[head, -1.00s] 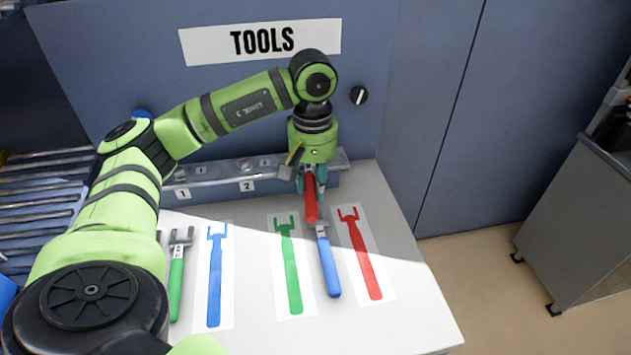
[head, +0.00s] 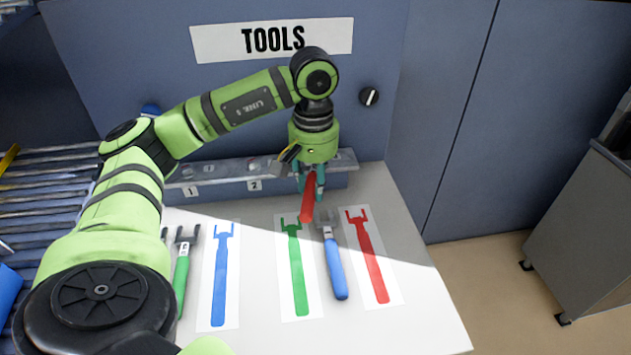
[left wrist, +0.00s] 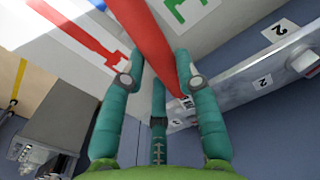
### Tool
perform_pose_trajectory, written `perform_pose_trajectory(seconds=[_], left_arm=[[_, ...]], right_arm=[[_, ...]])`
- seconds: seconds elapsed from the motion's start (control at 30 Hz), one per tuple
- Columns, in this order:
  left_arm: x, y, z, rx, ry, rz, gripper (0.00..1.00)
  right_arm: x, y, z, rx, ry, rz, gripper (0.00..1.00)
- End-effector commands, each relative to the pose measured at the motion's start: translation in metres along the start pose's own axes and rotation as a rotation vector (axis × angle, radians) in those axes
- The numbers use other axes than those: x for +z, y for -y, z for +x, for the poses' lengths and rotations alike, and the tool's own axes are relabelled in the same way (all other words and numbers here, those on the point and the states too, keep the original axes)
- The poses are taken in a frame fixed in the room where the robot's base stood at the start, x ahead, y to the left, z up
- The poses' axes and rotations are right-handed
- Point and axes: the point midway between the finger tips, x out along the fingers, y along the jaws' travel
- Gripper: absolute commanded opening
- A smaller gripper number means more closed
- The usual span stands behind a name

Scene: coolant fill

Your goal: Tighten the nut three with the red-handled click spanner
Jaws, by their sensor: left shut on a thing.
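The red-handled click spanner (head: 308,203) is held in my left gripper (head: 309,182), above the back of the table and in front of the metal rail (head: 225,173). In the left wrist view the teal fingers of the left gripper (left wrist: 157,78) close around the red handle (left wrist: 148,38), which runs up out of the picture. The spanner's head is not clear. The rail carries labels 1 and 2 with small fittings above them. Nut three cannot be made out; my gripper covers the rail's right part. My right gripper is not in view.
A blue-handled spanner (head: 336,265) lies between the green outline (head: 296,270) and the red outline (head: 368,260). A green-handled spanner (head: 181,275) lies left of the empty blue outline (head: 220,280). A grey cabinet (head: 590,235) stands at right, beyond open floor.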

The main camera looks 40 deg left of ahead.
Motion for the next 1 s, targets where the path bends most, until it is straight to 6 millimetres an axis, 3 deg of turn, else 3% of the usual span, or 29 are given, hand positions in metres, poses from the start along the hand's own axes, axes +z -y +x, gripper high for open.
perform_pose_trajectory(seconds=[0.43, 1.0], left_arm=[[-0.0002, 0.0029, -0.0004, 0.0, -0.001, 0.028, 0.0], [-0.0008, -0.0059, -0.004, 0.0, 0.0, -0.058, 0.0]], right_arm=[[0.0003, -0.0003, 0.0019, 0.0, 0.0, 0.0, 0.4], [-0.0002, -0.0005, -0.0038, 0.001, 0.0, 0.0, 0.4]])
